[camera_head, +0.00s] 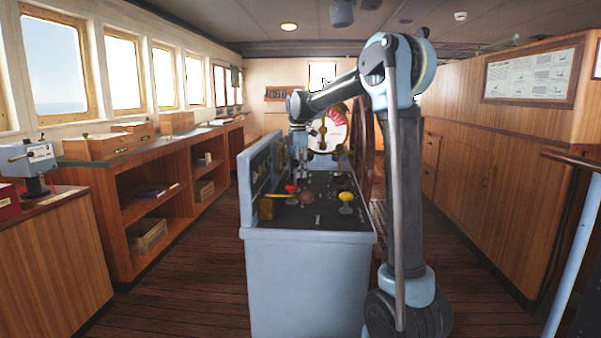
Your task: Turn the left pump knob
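A grey-blue console (305,285) stands in the middle with a dark sloping top panel (322,215). On the panel are a red knob (291,188), a brownish round knob (307,197), a yellow mushroom-shaped knob (346,197) on the right and a yellow lever (276,196) on the left. I cannot tell which of these is the left pump knob. My arm rises on the right of the console and reaches left over its far part. My gripper (299,168) points down above the far part of the panel, small and cluttered against the controls; its fingers are not clear.
A red and white dial (332,128) and a large wheel (364,150) stand behind the console. Wooden shelves (150,205) with boxes line the left wall under windows. Wooden cabinets (490,180) line the right. Bare floor (195,290) lies left of the console.

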